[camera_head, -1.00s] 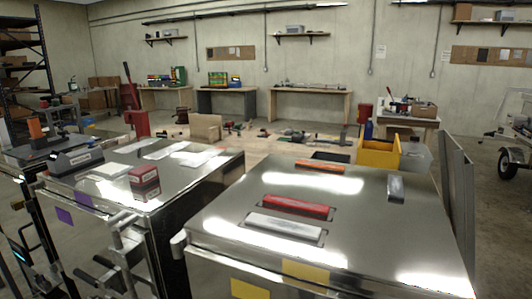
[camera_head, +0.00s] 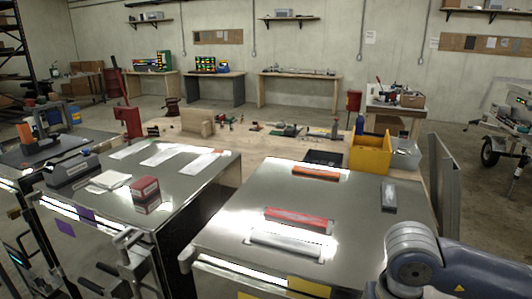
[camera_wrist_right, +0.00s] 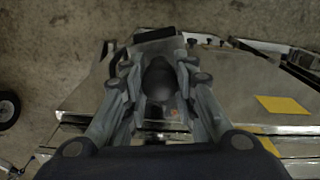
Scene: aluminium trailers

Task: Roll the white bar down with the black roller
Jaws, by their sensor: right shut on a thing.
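The white bar (camera_head: 290,243) lies in a dark-edged slot on the shiny metal top (camera_head: 240,225) of the right-hand trailer box, just in front of a red bar (camera_head: 298,219). My right arm (camera_head: 440,265) enters the head view at the lower right; its gripper is below the frame there. In the right wrist view my right gripper (camera_wrist_right: 158,82) is shut on a rounded black thing (camera_wrist_right: 158,78), seemingly the black roller's handle. A dark crosspiece (camera_wrist_right: 155,34) shows beyond it; whether they are one piece is unclear. My left gripper is not in view.
An orange bar (camera_head: 316,173) and a dark block (camera_head: 389,196) also sit on this top. A yellow bin (camera_head: 370,154) stands behind it and a grey panel (camera_head: 446,185) leans at its right. The left-hand box carries a red box (camera_head: 145,193) and white sheets.

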